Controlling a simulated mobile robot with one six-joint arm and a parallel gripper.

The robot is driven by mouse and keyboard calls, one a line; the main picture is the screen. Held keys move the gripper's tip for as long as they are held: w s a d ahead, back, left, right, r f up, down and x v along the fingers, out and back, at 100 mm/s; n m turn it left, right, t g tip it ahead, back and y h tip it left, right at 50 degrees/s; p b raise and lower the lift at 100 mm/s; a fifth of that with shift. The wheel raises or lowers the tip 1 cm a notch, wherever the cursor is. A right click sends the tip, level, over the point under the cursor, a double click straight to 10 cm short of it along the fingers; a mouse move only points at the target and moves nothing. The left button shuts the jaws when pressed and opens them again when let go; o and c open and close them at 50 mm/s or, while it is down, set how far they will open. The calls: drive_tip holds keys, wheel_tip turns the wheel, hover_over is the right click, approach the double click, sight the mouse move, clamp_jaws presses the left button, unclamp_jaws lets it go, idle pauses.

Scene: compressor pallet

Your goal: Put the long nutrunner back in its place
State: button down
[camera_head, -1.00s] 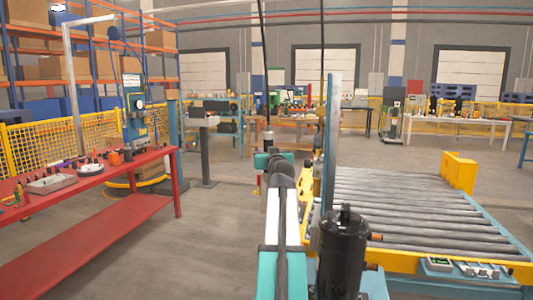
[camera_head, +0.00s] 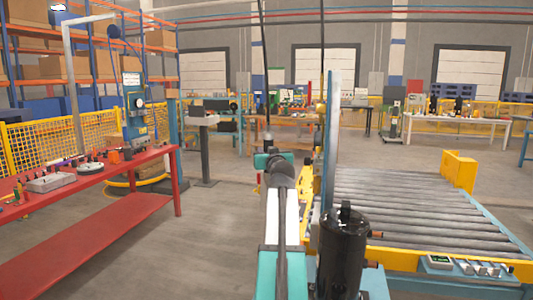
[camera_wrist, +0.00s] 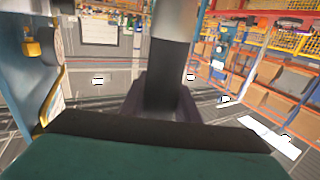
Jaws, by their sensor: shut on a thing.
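My gripper (camera_wrist: 162,98) is shut on the long nutrunner, a grey cylinder with a black band (camera_wrist: 167,70) that stands between the dark fingers in the wrist view. In the head view the grey upper part of the nutrunner (camera_head: 268,137) shows at the far end of my arm, below a dark hanging cable (camera_head: 265,60). My arm hides much of its lower part. I cannot make out its holder or place in these views.
A black compressor (camera_head: 342,255) stands close on the right, by a roller conveyor (camera_head: 405,205) with yellow edges. A thin upright panel (camera_head: 331,140) rises just right of my arm. A red workbench (camera_head: 100,230) stands at left. The floor between bench and arm is clear.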

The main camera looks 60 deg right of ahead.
drive_tip(key=shift+f+b, duration=1.6)
drive_tip(key=shift+f, duration=0.15)
idle(1.8)
drive_tip(key=c, duration=1.3)
unclamp_jaws()
drive_tip(key=shift+o, duration=0.2)
drive_tip(key=v, duration=1.4)
drive_tip(key=shift+d, duration=0.1)
